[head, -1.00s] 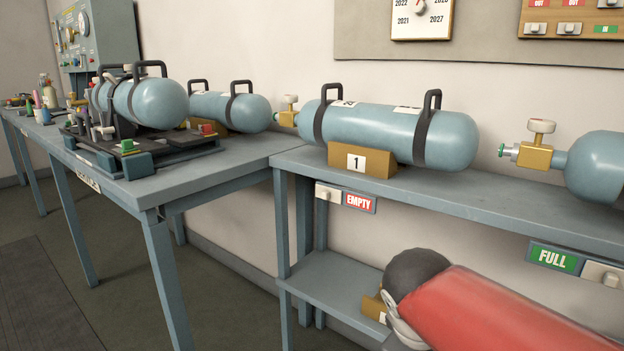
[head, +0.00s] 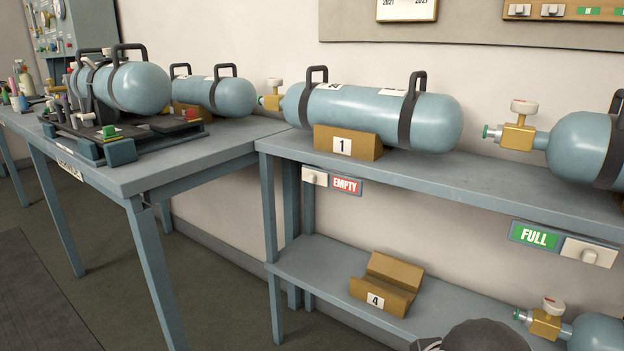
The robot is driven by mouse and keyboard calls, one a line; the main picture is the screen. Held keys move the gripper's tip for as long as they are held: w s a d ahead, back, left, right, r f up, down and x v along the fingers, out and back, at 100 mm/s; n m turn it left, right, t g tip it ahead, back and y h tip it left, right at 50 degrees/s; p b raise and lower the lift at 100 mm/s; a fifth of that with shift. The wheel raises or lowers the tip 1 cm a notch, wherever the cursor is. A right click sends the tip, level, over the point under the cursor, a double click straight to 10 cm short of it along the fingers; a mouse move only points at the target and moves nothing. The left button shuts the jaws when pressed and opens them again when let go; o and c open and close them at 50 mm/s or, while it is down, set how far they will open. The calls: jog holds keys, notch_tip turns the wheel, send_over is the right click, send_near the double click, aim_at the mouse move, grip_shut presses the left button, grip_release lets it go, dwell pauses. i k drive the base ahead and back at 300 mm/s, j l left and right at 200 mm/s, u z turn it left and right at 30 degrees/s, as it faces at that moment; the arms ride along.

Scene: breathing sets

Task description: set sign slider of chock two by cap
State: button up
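The top shelf's right sign reads FULL in white on green (head: 534,236). Its white slider block (head: 590,253) is at the right end of the plate and covers that end. Above it lies a blue-grey cylinder (head: 575,140), cut by the right edge, with a brass valve (head: 517,138) and a green cap (head: 487,131) on the outlet. Chock two's number is not readable here; only a sliver of chock shows at the right edge. A dark rounded part of my arm shows at the bottom. My gripper's fingers are not visible.
Chock 1 (head: 347,142) holds a cylinder; its sign reads EMPTY (head: 345,186), slider (head: 315,177) at left. Empty chock 4 (head: 387,285) stands on the lower shelf (head: 330,262), with another valved cylinder (head: 595,333) at right. A workbench (head: 150,160) stands left.

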aim_at(586, 252)
jog(key=l+z, duration=0.1)
jog(key=z, duration=1.15)
